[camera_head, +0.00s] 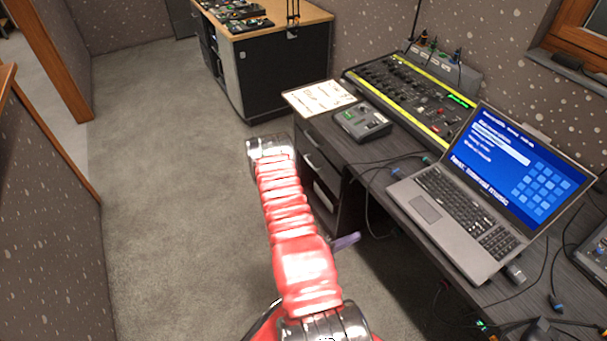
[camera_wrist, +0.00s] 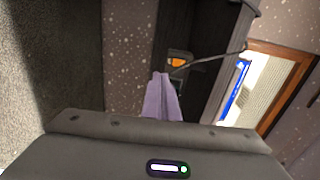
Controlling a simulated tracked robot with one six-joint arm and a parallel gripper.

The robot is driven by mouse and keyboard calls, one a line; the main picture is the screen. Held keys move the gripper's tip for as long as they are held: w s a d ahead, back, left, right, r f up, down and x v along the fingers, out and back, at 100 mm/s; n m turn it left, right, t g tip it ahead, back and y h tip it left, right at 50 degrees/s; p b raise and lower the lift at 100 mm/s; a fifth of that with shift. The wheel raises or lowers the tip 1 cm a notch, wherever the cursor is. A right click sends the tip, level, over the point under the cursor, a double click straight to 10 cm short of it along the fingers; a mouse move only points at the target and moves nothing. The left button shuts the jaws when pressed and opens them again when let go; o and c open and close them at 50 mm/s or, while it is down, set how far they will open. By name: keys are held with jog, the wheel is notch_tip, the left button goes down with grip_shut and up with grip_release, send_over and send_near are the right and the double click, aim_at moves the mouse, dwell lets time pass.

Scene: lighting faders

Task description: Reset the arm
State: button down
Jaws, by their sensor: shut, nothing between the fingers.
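My arm (camera_head: 290,220), red with dark grey joints, reaches forward from the bottom middle of the head view over the carpet, left of the desk. My gripper (camera_wrist: 161,76) shows in the wrist view as two pale purple fingers pressed together, with nothing between them. In the head view a purple finger part of my gripper (camera_head: 346,242) sticks out to the right of the arm, in front of the desk's side. The rest of the gripper is hidden behind the arm there.
The dark desk (camera_head: 484,294) on the right holds a laptop (camera_head: 470,190), a fader console (camera_head: 415,98), a small control box (camera_head: 362,121), a paper sheet (camera_head: 320,97) and loose cables. A black cabinet (camera_head: 275,75) stands at the back. The carpet (camera_head: 165,190) at left is clear, beside a speckled wall (camera_head: 50,225).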

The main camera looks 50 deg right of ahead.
dwell(0.4)
jog(key=s+a+m+g+y, duration=0.3)
jog(key=s+a+m+g, duration=0.1)
jog(key=s+m, duration=0.25)
jog(key=a+r+m+g+y, duration=0.2)
jog(key=a+r+m+y, duration=0.2)
jog(key=r+m, duration=0.3)
jog(key=w+a+r+m+t+y, duration=0.7)
jog(key=w+a+r+m+t, duration=0.2)
jog(key=w+a+r+m, duration=0.95)
jog(key=a+r+t, duration=0.4)
jog(key=a+r, duration=0.4)
jog(key=r, duration=0.3)
jog(key=a+r+t+y, duration=0.1)
jog(key=a+r+t, duration=0.4)
jog(key=r, duration=0.6)
jog(key=a, duration=0.2)
jog(key=shift+w+a, duration=0.3)
jog(key=shift+a, duration=0.05)
